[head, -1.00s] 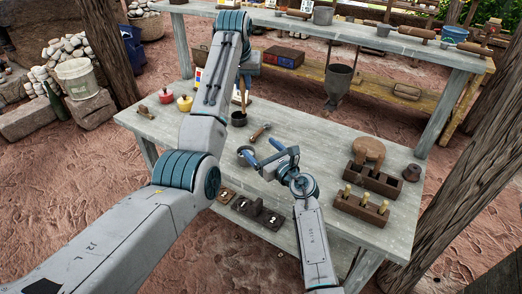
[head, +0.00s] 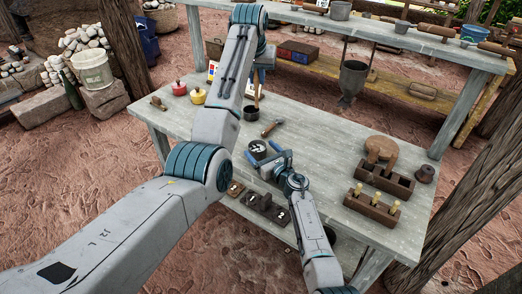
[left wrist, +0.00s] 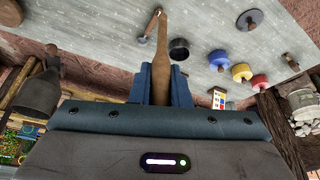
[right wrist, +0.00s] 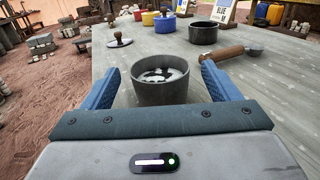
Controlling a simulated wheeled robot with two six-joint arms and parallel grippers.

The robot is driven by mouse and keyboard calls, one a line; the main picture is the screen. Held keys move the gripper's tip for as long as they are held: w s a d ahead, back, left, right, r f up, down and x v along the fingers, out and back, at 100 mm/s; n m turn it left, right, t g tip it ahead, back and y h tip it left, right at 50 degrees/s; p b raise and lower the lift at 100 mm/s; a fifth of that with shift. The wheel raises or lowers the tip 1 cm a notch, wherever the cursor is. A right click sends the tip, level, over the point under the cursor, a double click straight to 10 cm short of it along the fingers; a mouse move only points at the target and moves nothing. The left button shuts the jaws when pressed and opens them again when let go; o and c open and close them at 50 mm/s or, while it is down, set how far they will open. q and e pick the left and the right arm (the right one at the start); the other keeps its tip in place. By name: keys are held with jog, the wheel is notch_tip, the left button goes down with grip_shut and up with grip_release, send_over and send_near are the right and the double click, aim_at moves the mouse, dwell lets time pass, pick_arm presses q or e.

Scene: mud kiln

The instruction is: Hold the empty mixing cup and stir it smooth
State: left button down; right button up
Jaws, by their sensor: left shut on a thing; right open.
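The grey mixing cup (right wrist: 160,90) stands upright on the table, with a black-and-white patterned surface inside it. It also shows in the head view (head: 258,148). My right gripper (right wrist: 160,82) is open, with its blue fingers on either side of the cup and gaps visible between. It is low at the cup's near side in the head view (head: 268,162). My left gripper (left wrist: 161,85) is shut on a brown wooden stick (left wrist: 161,50), held above the table. In the head view the stick (head: 257,95) points down by a dark pot (head: 252,112); its lower end is partly hidden.
A wooden-handled tool (head: 272,128) lies behind the cup. Red (head: 179,88) and yellow (head: 197,95) lidded pots stand at the left. Wooden blocks with pegs (head: 374,208) and a round wooden piece (head: 380,150) are at the right. A shelf (head: 420,45) runs behind the table.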

pick_arm(q)
jog(key=shift+s+d+r, duration=0.1)
jog(key=shift+s+r, duration=0.05)
pick_arm(e)
jog(key=shift+w+a+r, duration=0.1)
jog(key=shift+w+a, duration=0.05)
jog(key=shift+w, duration=0.05)
jog(key=c, duration=1.1)
jog(key=shift+c, duration=0.2)
pick_arm(q)
notch_tip(320, 180, down, 20)
jog(key=d, duration=0.1)
jog(key=shift+s, duration=0.4)
